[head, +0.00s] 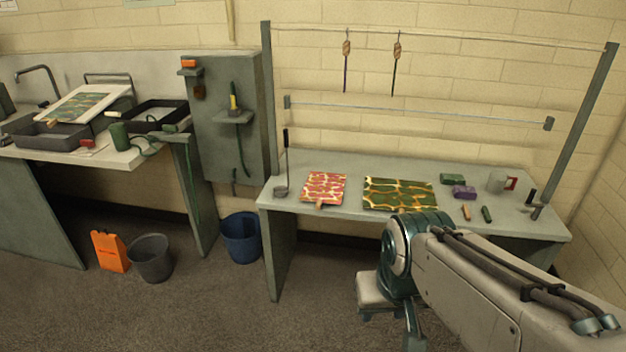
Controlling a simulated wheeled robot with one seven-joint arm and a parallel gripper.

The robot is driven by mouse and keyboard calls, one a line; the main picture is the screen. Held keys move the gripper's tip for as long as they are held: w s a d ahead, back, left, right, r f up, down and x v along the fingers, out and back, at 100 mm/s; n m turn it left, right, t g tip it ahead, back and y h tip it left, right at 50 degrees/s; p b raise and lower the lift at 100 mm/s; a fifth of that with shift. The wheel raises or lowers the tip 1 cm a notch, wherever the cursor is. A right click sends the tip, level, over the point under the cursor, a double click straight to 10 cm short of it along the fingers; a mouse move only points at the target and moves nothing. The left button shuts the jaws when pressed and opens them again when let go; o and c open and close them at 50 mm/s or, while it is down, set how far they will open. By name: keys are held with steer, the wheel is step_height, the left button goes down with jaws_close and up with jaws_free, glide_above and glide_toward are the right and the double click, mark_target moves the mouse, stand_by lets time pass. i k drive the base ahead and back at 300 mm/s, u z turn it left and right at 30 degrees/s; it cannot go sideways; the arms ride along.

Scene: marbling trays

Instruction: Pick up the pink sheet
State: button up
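The pink sheet (325,184), marbled in pink and cream, lies flat on the left part of the grey table (290,205), near its front edge. A small tan piece (320,204), perhaps a clip or handle, shows at its front edge. A larger green and gold marbled sheet (400,186) lies just to its right, with a narrow gap between them. My arm reaches in from the lower right, in front of the table.
A ladle-like tool (281,190) stands left of the pink sheet. A rail (420,114) runs above the table. A blue bucket (241,238) stands on the floor at left.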

mark_target(320, 188)
steer(key=z, duration=0.6)
steer(key=i, duration=1.35)
steer(key=u, duration=0.7)
steer(key=i, duration=0.6)
steer(key=u, duration=0.6)
